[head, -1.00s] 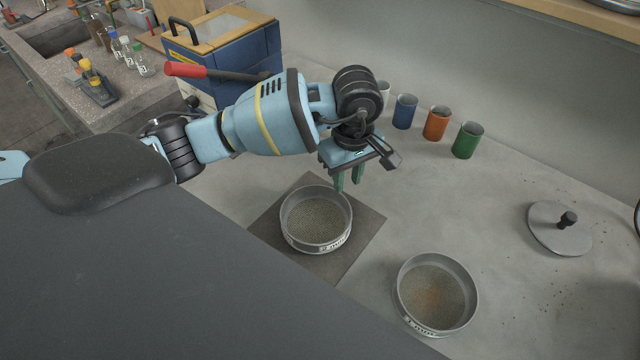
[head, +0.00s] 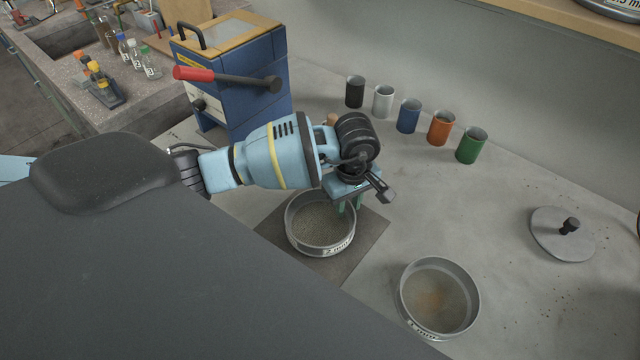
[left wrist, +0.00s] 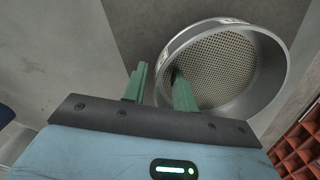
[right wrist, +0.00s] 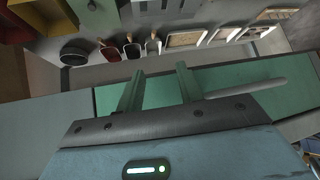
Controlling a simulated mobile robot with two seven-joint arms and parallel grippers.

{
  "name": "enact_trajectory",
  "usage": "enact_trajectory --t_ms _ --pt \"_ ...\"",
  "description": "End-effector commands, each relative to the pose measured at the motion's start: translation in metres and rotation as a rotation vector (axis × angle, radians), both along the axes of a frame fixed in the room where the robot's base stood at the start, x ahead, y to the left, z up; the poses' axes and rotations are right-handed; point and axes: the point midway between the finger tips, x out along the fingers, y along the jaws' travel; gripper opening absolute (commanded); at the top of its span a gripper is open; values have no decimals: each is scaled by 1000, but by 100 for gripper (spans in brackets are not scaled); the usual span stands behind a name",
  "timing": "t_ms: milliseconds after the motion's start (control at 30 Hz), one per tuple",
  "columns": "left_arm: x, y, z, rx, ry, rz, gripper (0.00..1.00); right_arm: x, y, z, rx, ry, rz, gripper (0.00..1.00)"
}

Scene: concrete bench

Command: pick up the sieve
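A round metal sieve (head: 318,243) marked 2 mm stands on a dark square mat (head: 365,245). A second sieve (head: 408,322), apparently marked 1 mm, stands to its right on the bare bench. My left gripper (head: 348,206) is low at the far right rim of the sieve on the mat. In the left wrist view its green fingers (left wrist: 160,78) are apart, one over the mesh inside the sieve (left wrist: 255,108) and one outside its wall. I cannot tell whether they touch the wall. My right gripper (right wrist: 160,75) is open and empty, away from the sieves.
Several cups stand in a row at the back, from black (head: 355,92) to green (head: 471,146). A lid with a black knob (head: 548,242) lies at the right. A blue machine (head: 250,85) with a red-handled lever stands behind my left arm. Bench between sieves and lid is clear.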

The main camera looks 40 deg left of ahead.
Motion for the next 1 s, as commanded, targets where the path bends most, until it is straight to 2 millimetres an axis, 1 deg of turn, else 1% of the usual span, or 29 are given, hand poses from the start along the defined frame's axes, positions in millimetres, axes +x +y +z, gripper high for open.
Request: enact_trajectory --t_ms 100,300,333,767,867,1000 --pt "0 0 0 0 0 0 28 0 -1 0 -1 1 2 36" --pt "0 0 0 0 0 0 2 -1 -1 -1 -2 1 2 36" --pt "0 0 0 0 0 0 0 -1 -1 -1 -2 2 2 36" --pt "0 0 1 0 -1 0 0 -1 0 -1 -1 4 0 36" --pt "0 0 4 0 -1 -1 0 -2 0 -2 0 5 -3 36" --pt "1 0 14 -1 -2 -1 0 -3 1 -3 3 8 -5 36"
